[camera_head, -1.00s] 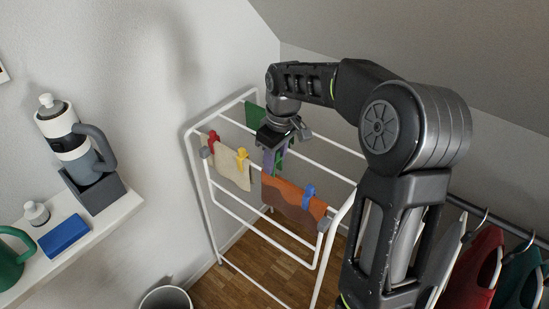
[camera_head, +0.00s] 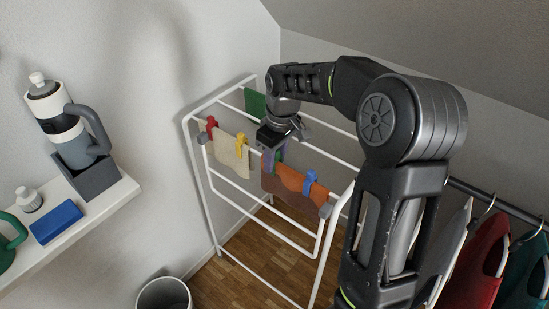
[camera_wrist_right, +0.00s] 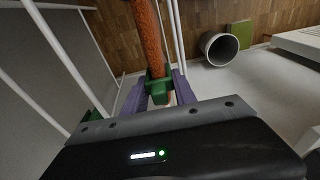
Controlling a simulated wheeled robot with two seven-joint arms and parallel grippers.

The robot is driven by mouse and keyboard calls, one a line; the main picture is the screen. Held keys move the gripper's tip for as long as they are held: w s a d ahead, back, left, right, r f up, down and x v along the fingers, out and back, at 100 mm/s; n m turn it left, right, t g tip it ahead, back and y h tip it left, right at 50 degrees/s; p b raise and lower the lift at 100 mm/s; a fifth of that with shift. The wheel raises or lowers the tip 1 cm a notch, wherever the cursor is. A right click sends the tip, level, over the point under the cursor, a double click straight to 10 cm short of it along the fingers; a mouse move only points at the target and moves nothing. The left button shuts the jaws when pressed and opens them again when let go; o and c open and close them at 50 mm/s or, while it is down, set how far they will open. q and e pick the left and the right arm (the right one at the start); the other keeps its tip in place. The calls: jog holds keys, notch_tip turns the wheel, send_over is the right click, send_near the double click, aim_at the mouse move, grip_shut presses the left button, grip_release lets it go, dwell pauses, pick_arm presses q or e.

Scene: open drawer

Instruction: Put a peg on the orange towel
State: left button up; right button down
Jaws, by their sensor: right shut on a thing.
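The orange towel (camera_head: 293,186) hangs over the front rail of a white drying rack. A blue peg (camera_head: 309,182) is clipped on its right part. My right gripper (camera_head: 270,160) is at the towel's left end, pointing down at the rail. Its purple fingers are shut on a green peg (camera_wrist_right: 157,88). In the right wrist view the orange towel (camera_wrist_right: 147,38) runs edge-on right up to the green peg. The peg's jaws appear to be at the towel's top edge; whether they pinch it I cannot tell. My left gripper is out of view.
A beige towel (camera_head: 231,158) with a red peg (camera_head: 211,125) and a yellow peg (camera_head: 241,146) hangs to the left on the rack (camera_head: 190,140). A green cloth (camera_head: 255,103) hangs behind. A bin (camera_head: 164,294) stands on the floor; hanging clothes (camera_head: 478,262) are at right.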

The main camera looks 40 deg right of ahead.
jog(key=c, duration=0.9)
grip_release()
jog(key=shift+r, duration=0.15)
jog(key=r, duration=0.5)
jog(key=s+r, duration=0.1)
jog(key=r, duration=0.1)
jog(key=shift+d+r, duration=0.15)
jog(key=shift+r, duration=0.1)
